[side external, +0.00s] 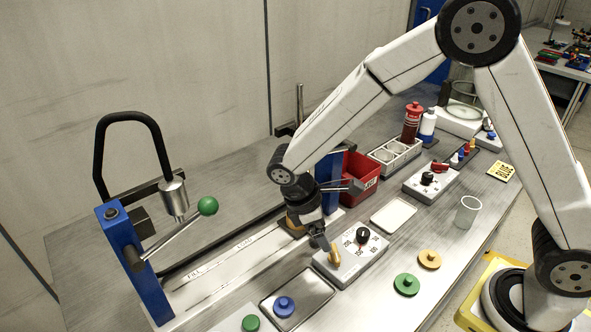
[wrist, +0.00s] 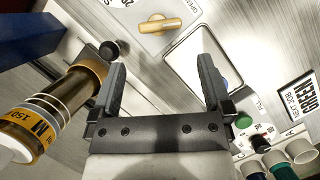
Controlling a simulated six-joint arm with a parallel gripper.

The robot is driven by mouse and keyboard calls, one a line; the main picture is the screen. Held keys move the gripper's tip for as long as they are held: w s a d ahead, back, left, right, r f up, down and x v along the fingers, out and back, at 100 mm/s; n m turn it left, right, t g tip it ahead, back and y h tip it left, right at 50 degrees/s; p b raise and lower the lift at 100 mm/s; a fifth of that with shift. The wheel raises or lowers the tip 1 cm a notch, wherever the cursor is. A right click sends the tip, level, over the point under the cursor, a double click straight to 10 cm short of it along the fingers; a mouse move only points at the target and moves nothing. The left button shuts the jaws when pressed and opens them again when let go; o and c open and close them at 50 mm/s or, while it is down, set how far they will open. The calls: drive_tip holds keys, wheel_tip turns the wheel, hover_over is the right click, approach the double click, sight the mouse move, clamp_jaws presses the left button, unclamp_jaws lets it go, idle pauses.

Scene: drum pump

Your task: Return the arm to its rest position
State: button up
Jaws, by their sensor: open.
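My gripper (side external: 325,243) hangs low at the middle of the bench in the side view. It is beside a grey dial box (side external: 350,262) with a black knob (side external: 362,236) and a tan lever. In the wrist view, the two dark fingers of my gripper (wrist: 161,65) are spread apart with nothing between them. The tan lever (wrist: 160,25) shows beyond the fingertips, apart from them. My arm reaches down from the upper right, bent at the elbow, not folded.
A blue-post frame (side external: 130,262) with a green-ball lever (side external: 207,206) stands left. A red bin (side external: 358,178) is behind my gripper. An amber cylinder (wrist: 58,115) is close by in the wrist view. A clear cup (side external: 467,212) stands right. Loose discs lie in front.

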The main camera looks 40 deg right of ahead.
drive_tip(key=s+d+r+m+t+y, duration=0.3)
drive_tip(key=s+d+r+m+t, duration=0.1)
drive_tip(key=s+d+m, duration=0.4)
drive_tip(key=d+m+t, duration=0.1)
drive_tip(key=m, duration=0.1)
drive_tip(key=shift+r+m+y, duration=0.2)
drive_tip(key=shift+m+y, duration=0.2)
